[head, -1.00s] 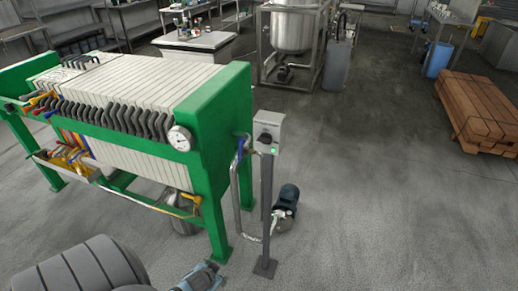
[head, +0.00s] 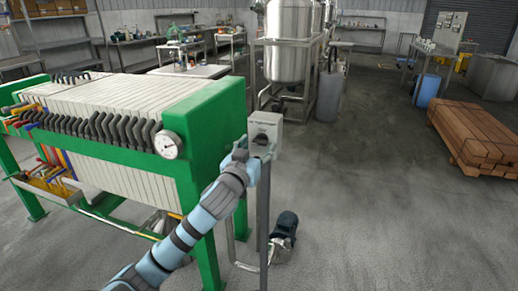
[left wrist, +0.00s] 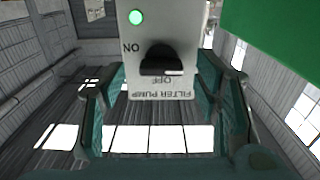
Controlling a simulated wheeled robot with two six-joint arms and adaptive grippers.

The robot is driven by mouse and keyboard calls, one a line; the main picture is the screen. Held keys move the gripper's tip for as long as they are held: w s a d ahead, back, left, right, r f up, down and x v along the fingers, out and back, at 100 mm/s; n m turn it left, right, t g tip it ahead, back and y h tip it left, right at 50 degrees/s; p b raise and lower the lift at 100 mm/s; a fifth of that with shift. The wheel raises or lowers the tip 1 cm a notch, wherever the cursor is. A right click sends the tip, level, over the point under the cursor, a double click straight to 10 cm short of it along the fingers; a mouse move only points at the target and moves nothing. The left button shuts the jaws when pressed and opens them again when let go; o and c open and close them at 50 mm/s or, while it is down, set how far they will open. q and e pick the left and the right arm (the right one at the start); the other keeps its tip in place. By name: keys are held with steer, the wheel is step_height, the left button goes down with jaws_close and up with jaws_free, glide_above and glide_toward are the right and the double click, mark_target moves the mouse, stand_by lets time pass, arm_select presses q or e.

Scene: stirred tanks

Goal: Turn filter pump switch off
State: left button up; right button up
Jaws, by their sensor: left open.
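The filter pump switch is a grey box (head: 265,128) on a thin post, with a black knob (left wrist: 160,58). In the left wrist view the box appears upside down, with ON, OFF and FILTER PUMP lettering and a lit green lamp (left wrist: 136,17). I cannot tell for sure which mark the knob points to. My left gripper (head: 255,152) is open in front of the box, just below the knob in the head view. In the left wrist view its fingers (left wrist: 162,78) stand on either side of the knob; contact is not clear. My right gripper is out of view.
The green filter press (head: 200,130) with its gauge (head: 168,144) stands close to the left of the switch. A small pump (head: 285,228) sits on the floor beside the post. Steel tanks (head: 288,45) stand behind. Floor to the right is open up to stacked wood (head: 475,138).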

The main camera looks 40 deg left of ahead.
arm_select(q)
steer(key=shift+w+a, duration=0.3)
steer(key=shift+w, duration=0.35)
steer(key=shift+c, duration=0.4)
